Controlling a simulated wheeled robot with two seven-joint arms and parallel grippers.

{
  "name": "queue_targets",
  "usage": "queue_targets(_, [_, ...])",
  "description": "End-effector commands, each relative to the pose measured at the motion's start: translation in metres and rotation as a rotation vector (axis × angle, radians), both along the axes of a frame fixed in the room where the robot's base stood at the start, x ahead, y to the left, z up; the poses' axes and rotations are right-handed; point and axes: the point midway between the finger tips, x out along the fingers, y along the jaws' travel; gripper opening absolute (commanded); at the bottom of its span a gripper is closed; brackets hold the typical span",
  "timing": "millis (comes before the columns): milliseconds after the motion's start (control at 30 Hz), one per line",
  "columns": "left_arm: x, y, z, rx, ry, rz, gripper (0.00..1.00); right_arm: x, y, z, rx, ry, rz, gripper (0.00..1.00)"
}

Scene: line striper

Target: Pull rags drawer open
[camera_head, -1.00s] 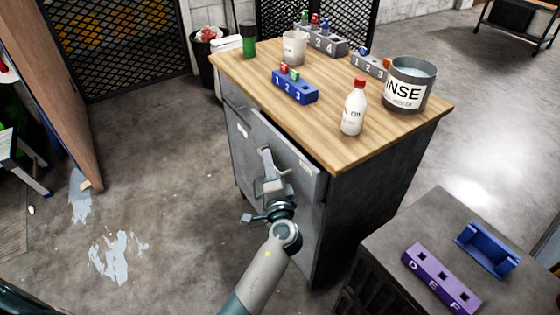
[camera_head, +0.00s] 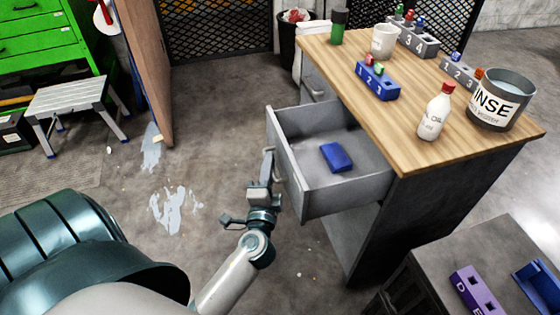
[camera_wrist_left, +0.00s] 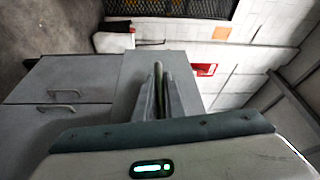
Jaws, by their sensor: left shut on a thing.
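The grey drawer (camera_head: 352,202) is pulled far out of the wood-topped cabinet in the head view. A folded blue cloth-like thing (camera_head: 336,157) lies inside it, and the rest of its floor looks bare. My left gripper (camera_head: 268,165) is at the outer face of the drawer front, shut on the drawer's handle (camera_head: 278,166). In the left wrist view the two fingers (camera_wrist_left: 160,92) stand close together with a slim bar, the handle, between them. My right gripper is not in view.
The wooden cabinet top (camera_head: 400,110) holds a white bottle (camera_head: 435,115), a rinse pot (camera_head: 500,100), a mug (camera_head: 384,40) and numbered blocks. A low dark cabinet with a purple block (camera_head: 475,290) stands at the front right.

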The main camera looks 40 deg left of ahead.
Motion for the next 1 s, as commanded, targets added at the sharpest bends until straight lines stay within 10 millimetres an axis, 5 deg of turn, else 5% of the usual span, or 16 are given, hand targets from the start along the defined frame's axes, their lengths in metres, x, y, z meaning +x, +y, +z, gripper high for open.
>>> queue_targets(333, [-0.001, 0.002, 0.000, 0.000, -0.001, 0.002, 0.00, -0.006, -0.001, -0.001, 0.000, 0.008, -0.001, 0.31])
queue_targets(400, [-0.001, 0.001, 0.000, 0.000, -0.001, 0.002, 0.26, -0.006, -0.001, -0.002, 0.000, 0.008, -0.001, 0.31])
queue_targets(433, [-0.001, 0.001, 0.000, 0.000, -0.001, 0.002, 0.28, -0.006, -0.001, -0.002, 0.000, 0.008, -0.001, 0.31])
queue_targets(1000, [0.003, 0.003, -0.001, 0.000, 0.000, -0.002, 0.28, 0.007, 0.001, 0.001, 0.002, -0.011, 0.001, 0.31])
